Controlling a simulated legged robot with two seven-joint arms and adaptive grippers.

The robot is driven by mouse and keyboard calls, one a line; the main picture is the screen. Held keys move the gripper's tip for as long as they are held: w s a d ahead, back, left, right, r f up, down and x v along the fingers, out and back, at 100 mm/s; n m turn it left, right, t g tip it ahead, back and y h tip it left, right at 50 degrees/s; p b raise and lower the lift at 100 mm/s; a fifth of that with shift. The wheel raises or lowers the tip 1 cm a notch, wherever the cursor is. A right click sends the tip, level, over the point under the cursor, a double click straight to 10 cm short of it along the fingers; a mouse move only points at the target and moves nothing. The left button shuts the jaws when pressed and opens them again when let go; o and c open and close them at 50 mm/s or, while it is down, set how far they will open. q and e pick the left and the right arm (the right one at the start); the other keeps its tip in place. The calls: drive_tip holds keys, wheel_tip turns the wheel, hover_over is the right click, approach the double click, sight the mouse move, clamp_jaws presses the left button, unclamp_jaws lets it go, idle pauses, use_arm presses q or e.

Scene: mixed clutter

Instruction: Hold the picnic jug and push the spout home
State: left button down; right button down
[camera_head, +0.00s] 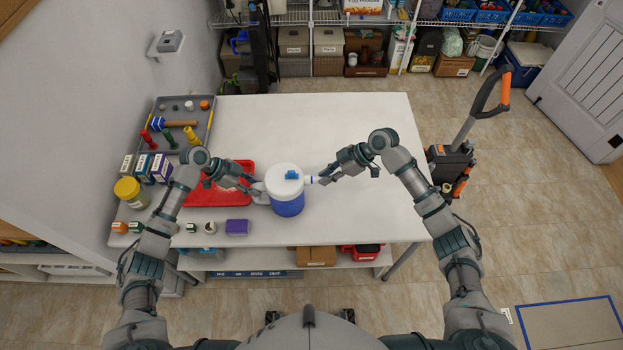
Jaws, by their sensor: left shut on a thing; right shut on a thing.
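The picnic jug (287,207) stands upright on the white table, with a blue body, a white lid and a blue piece on top. A pale handle sticks out on its left side. My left gripper (257,190) is shut on the jug at this handle. My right gripper (322,180) is shut on the small pale spout (311,180) at the jug's right side. The spout points at the jug wall and looks level. I cannot tell how deep it sits in the wall, and the gripper hides part of it.
A red tray (215,197) lies left of the jug, partly under my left gripper. A grey tray (203,128) with a hammer and coloured pieces is at the back left. Boxes, a yellow jar (130,190) and a purple box (237,227) stand near the left. The table's right side is clear.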

use_arm(q)
drive_tip(key=shift+f, duration=0.1)
use_arm(e)
drive_tip(key=c, duration=1)
unclamp_jaws()
use_arm(q)
drive_tip(key=c, duration=0.8)
unclamp_jaws()
use_arm(e)
drive_tip(key=v, duration=1.1)
drive_tip(key=shift+w+d+r, duration=0.2)
drive_tip(key=shift+d+r, duration=0.1)
